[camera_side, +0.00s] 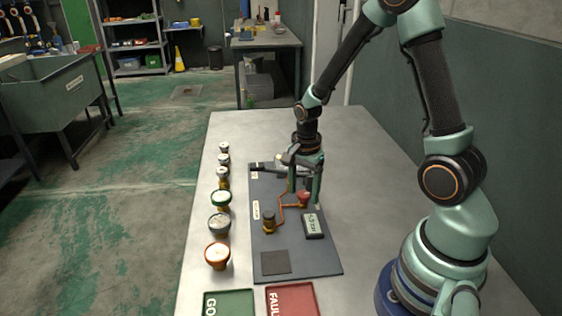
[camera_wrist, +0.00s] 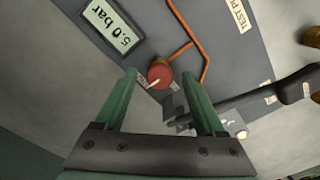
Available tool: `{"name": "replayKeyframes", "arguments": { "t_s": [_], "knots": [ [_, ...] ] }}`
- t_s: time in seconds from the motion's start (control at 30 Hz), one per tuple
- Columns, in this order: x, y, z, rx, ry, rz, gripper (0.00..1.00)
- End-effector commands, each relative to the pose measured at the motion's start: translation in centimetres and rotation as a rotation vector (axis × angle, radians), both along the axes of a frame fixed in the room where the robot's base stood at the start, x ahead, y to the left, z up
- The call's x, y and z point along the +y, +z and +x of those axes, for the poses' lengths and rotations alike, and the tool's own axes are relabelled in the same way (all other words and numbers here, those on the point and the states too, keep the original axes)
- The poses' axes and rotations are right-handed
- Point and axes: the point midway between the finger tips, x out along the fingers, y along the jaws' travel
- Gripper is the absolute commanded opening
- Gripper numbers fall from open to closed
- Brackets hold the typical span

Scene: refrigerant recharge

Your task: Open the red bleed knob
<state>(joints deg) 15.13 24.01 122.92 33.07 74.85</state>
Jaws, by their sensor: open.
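The red bleed knob (camera_side: 304,198) sits on the dark panel (camera_side: 290,262), at the end of an orange pipe. In the wrist view the round red knob (camera_wrist: 160,75), with a pale pointer mark, shows just beyond the gap between my fingertips. My gripper (camera_side: 306,186) is over the knob, pointing down, its two green fingers apart. The wrist view shows my gripper (camera_wrist: 160,79) open with nothing between its fingers. Whether a finger touches the knob cannot be told.
A display (camera_wrist: 113,26) reading 5.0 bar lies beside the knob. A black lever handle (camera_wrist: 290,92) is close on the other side. A brass fitting (camera_side: 269,222) stands on the panel. Several caps and fittings line the table's left; green (camera_side: 228,294) and red (camera_side: 311,292) trays lie in front.

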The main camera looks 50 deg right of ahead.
Motion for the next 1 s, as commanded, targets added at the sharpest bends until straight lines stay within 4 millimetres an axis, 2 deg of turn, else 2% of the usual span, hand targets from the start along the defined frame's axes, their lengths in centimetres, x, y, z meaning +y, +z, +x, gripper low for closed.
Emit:
{"name": "replayKeyframes", "arguments": {
  "t_s": [0.07,0.27,0.67,1.0],
  "knots": [
    [0.00,0.01,0.01,0.000,0.000,0.000,0.72],
    [0.00,0.03,0.00,0.000,0.000,0.000,0.00],
    [0.00,0.05,0.00,0.000,0.058,0.000,0.00],
    [-0.02,0.07,0.01,0.000,0.307,0.000,0.00]
  ]
}}
